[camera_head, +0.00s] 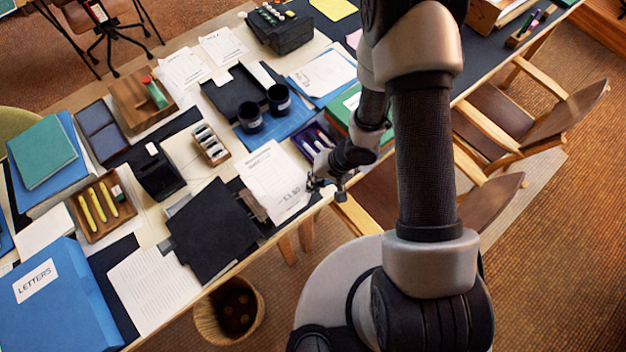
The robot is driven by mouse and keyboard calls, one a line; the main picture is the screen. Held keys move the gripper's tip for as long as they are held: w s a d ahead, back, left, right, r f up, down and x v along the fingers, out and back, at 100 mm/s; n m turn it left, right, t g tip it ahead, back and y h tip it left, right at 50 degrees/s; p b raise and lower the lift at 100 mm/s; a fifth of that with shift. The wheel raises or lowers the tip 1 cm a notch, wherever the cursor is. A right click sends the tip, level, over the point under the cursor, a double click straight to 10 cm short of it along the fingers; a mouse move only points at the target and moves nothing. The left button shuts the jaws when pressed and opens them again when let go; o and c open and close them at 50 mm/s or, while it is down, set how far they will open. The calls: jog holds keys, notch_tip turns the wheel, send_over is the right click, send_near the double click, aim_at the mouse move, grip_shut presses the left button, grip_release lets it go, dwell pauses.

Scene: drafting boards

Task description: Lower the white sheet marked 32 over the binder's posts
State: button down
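A white sheet (268,180) with printed lines and large dark characters near its lower right edge is at the table's front edge. I cannot read the characters surely as 32. A black binder (212,232) lies open to its left, and the sheet overlaps its right part. A small metal fitting (255,206) shows beside the sheet's left edge; I cannot make out separate posts. My gripper (314,184) is at the sheet's right edge. Its fingers are small and dark here, so whether they are closed on the paper, and the sheet's height above the binder, are unclear.
A purple tray (314,141) and two dark mugs (279,99) stand behind the sheet. A black box (158,175) and a blue LETTERS box (55,298) are to the left. A lined sheet (153,288) lies left of the binder. A wastebasket (230,309) and chairs stand close by.

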jog(key=shift+f+b, duration=1.65)
jog(key=shift+b, duration=0.35)
jog(key=shift+f+b, duration=0.3)
jog(key=shift+f, duration=0.55)
jog(key=c, duration=2.3)
grip_release()
jog(key=o, duration=0.6)
jog(key=v, duration=1.2)
